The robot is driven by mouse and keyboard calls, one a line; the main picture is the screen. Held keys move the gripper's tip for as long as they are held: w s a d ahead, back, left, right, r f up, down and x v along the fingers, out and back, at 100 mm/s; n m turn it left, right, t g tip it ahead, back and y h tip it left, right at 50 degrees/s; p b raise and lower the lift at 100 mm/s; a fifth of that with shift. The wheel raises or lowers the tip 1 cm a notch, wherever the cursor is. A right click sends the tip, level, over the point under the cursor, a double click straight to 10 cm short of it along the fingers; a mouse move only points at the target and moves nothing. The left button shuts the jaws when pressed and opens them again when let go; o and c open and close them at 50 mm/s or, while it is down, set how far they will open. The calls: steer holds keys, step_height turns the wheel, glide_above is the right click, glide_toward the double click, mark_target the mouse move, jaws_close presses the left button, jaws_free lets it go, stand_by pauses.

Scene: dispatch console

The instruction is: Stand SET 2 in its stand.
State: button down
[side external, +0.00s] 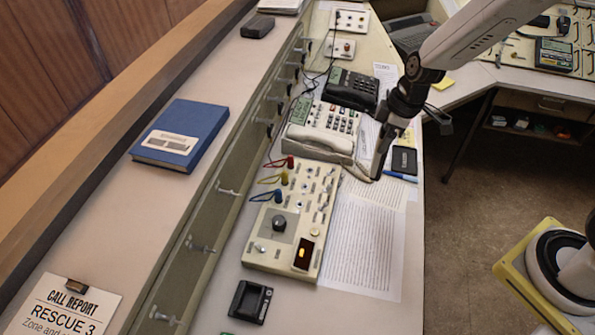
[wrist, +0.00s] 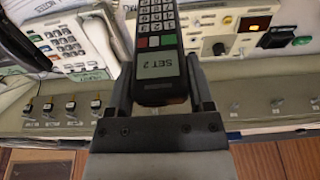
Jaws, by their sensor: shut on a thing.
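The wrist view cuts off the handset's far end. In the side view my gripper (side external: 398,117) is above the right part of the desk, beside the white telephone, and the handset looks like a dark narrow shape hanging below it. A small black stand (side external: 249,302) sits at the near end of the desk, apart from the gripper. It also shows in the wrist view (wrist: 277,38), and its slot looks empty.
The beige control panel (side external: 286,218) with knobs and coloured cords lies between gripper and stand. A white telephone (side external: 322,132) and a black one (side external: 350,89) stand behind it. A dark block (side external: 404,160) and printed sheets (side external: 360,245) lie near the right edge. A blue book (side external: 180,135) lies on the ledge.

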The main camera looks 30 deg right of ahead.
steer(key=shift+r, duration=0.65)
steer(key=shift+w+a+r, duration=0.1)
steer(key=shift+a+r, duration=0.15)
steer(key=a, duration=2.1)
steer(key=s+a, duration=0.4)
steer(key=a, duration=0.5)
steer(key=s+a, duration=0.5)
steer(key=a, duration=0.3)
steer(key=shift+d+x, duration=0.2)
steer(key=shift+x, duration=1.1)
steer(key=shift+d+x, duration=0.2)
steer(key=shift+x, duration=1.1)
steer(key=shift+f, duration=0.15)
